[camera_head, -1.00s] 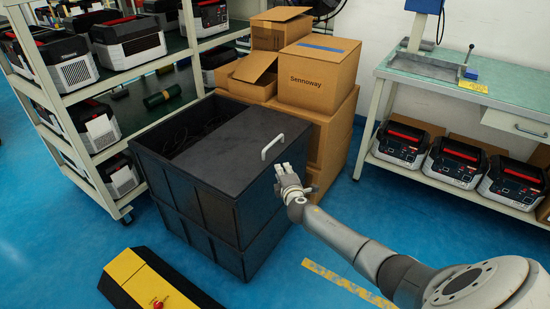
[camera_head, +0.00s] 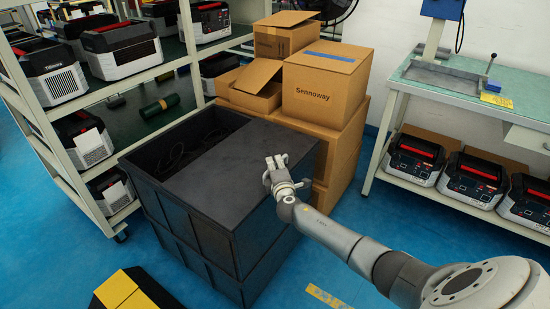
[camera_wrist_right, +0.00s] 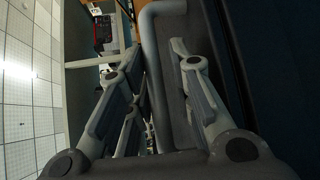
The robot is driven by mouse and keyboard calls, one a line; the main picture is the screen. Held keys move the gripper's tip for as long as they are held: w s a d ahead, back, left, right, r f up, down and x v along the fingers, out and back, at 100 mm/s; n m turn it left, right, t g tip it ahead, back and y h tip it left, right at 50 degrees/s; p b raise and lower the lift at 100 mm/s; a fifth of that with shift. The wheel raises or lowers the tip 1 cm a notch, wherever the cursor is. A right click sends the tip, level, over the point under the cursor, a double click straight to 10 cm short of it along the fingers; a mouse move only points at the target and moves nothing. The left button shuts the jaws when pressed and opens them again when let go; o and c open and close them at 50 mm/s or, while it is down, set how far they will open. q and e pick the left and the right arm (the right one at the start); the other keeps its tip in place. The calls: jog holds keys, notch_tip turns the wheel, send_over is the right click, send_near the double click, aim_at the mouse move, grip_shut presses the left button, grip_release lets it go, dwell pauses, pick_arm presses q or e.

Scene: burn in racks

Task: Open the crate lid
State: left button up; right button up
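The black crate (camera_head: 190,225) stands on the blue floor. Its flat black lid (camera_head: 240,165) lies over the right part of the top; the left part is open and shows dark cables inside. My right gripper (camera_head: 274,168) is at the lid's right side, in front of the lid handle, which it mostly hides in the head view. In the right wrist view the grey handle bar (camera_wrist_right: 158,85) runs between the two fingers of my right gripper (camera_wrist_right: 160,75). The fingers look spread, one on each side of the bar. My left gripper is not in view.
Cardboard boxes (camera_head: 325,85) stand close behind the crate. A shelf rack (camera_head: 60,110) with several devices is at the left, and a workbench (camera_head: 470,85) at the right. A yellow and black floor unit (camera_head: 120,292) lies in front of the crate.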

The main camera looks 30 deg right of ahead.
jog(key=shift+w, duration=0.15)
jog(key=shift+r, duration=0.2)
jog(key=shift+c, duration=0.5)
grip_shut()
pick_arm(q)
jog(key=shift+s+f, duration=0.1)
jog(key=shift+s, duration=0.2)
